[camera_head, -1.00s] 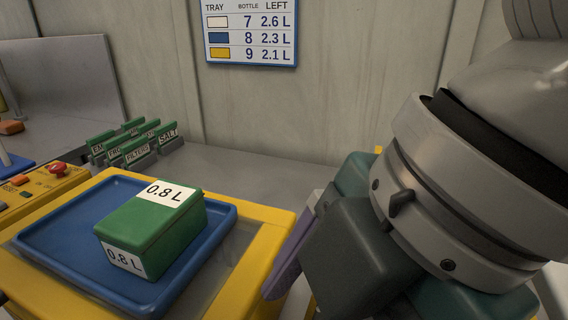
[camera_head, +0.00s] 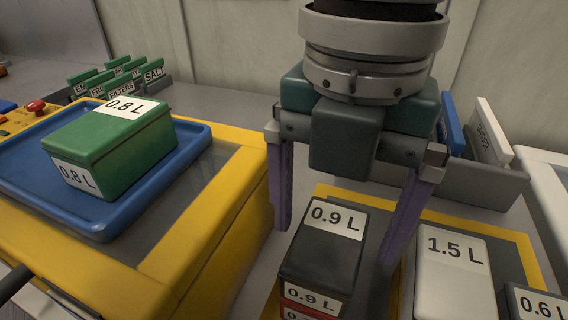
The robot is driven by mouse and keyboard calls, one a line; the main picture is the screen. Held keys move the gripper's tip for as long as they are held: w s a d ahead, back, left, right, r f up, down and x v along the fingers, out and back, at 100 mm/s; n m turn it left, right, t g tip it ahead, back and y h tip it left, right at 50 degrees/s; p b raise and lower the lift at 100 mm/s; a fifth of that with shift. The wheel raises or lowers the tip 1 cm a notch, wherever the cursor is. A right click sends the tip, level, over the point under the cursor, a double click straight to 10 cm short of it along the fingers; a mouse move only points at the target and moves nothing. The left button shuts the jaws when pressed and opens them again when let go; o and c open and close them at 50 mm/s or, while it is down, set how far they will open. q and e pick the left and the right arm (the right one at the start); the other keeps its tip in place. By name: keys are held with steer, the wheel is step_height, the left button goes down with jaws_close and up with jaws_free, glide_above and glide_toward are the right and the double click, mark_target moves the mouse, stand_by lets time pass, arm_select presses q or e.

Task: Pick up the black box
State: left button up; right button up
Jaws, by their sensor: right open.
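The black box (camera_head: 318,262) carries white 0.9 L labels on its lid and front. It rests on a red box (camera_head: 304,310), of which only a strip shows. My right gripper (camera_head: 336,240) points down over the black box and is open. Its purple fingers stand apart, one to the left of the box and one to the right. I cannot tell whether either finger touches it. My left gripper is not in view.
A white 1.5 L box (camera_head: 455,275) stands close right of the right finger, with a dark 0.6 L box (camera_head: 537,302) beyond. Left, a green 0.8 L box (camera_head: 112,150) sits on a blue tray (camera_head: 190,147). A grey file holder (camera_head: 470,182) stands behind.

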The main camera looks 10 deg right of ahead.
mark_target(330, 237)
step_height(330, 237, down, 4)
steer(key=shift+a+r, duration=0.1)
steer(key=shift+r, duration=0.15)
steer(key=shift+c, duration=0.2)
steer(key=c, duration=1.4)
steer(key=shift+r, duration=0.1)
